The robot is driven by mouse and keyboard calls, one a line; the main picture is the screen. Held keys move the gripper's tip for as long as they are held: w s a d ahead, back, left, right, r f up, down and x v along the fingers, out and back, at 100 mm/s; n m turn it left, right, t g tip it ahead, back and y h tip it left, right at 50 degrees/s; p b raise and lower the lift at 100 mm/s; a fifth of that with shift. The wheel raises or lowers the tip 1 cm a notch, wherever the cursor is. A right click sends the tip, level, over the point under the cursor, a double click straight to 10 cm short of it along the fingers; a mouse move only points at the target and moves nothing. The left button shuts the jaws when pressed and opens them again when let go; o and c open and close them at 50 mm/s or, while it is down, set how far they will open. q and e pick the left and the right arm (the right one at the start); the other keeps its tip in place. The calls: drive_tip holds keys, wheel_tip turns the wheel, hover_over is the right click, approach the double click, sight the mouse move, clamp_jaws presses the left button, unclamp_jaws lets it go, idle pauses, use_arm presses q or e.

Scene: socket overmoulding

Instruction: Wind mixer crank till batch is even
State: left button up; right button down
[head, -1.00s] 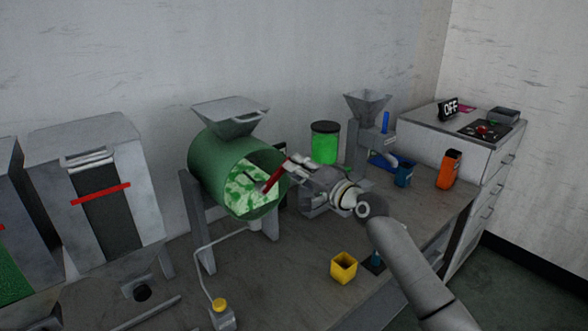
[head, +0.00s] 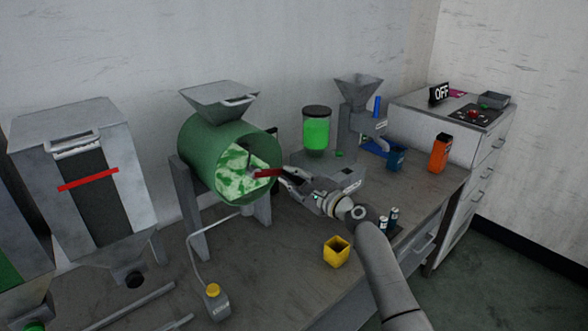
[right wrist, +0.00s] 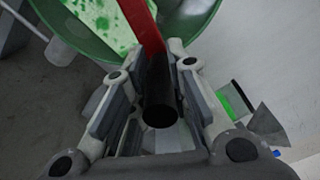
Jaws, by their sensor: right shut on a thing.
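The mixer (head: 205,150) is a green drum on a grey stand with a grey hopper on top. Its open face shows a batch (head: 236,172) of white with uneven green patches. The red crank arm (head: 268,173) points right from the drum's centre, and it also shows in the right wrist view (right wrist: 143,25). My right gripper (head: 290,183) is at the crank's outer end. In the right wrist view its fingers (right wrist: 165,75) are shut around the dark crank handle (right wrist: 160,103). My left gripper is not in view.
A green-filled jar (head: 317,133) and a grey machine with a hopper (head: 358,90) stand behind my right arm. An orange container (head: 439,153) stands near the right edge.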

drive_tip(key=shift+s+a+f+m, duration=0.1)
drive_tip(key=shift+s+f+m, duration=0.05)
drive_tip(key=shift+f+m, duration=0.5)
drive_tip(key=shift+s+a+f+m, duration=0.1)
drive_tip(key=shift+f+m, duration=0.4)
drive_tip(key=shift+m, duration=0.25)
drive_tip(key=shift+f, duration=0.1)
drive_tip(key=c, duration=1.3)
unclamp_jaws()
drive_tip(key=shift+s, duration=0.1)
drive_tip(key=v, duration=1.1)
drive_tip(key=shift+s+d+r, duration=0.15)
drive_tip(key=shift+s+r, duration=0.05)
drive_tip(key=shift+s, duration=0.15)
